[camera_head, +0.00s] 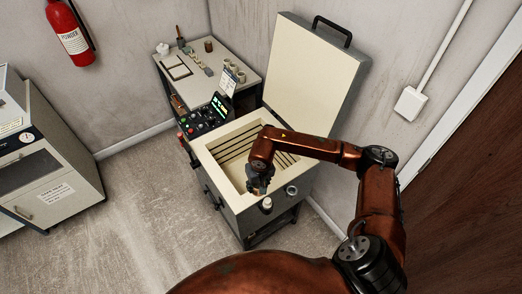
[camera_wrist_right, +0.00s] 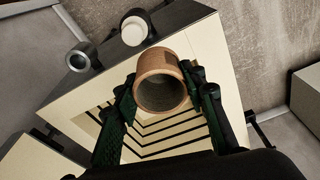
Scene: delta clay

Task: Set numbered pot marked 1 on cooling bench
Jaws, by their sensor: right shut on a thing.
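My right gripper (camera_head: 259,182) is over the open kiln (camera_head: 228,200), near its front rim. In the right wrist view the gripper (camera_wrist_right: 161,98) is shut on a brown clay pot (camera_wrist_right: 158,62), with a dark finger on each side. The pot's round mouth faces the camera, and no number is readable on it. In the head view the arm and gripper mostly hide the pot. A light bench (camera_head: 232,56) at the back left holds several small pots and tools. My left gripper is not in view.
The kiln lid (camera_head: 312,75) stands open at the back. A white knob-like piece (camera_head: 267,204) and a grey metal cylinder (camera_head: 292,190) are on the kiln's front rim. A control panel (camera_head: 205,117) is at its left. A cabinet (camera_head: 50,165) stands far left; floor between is clear.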

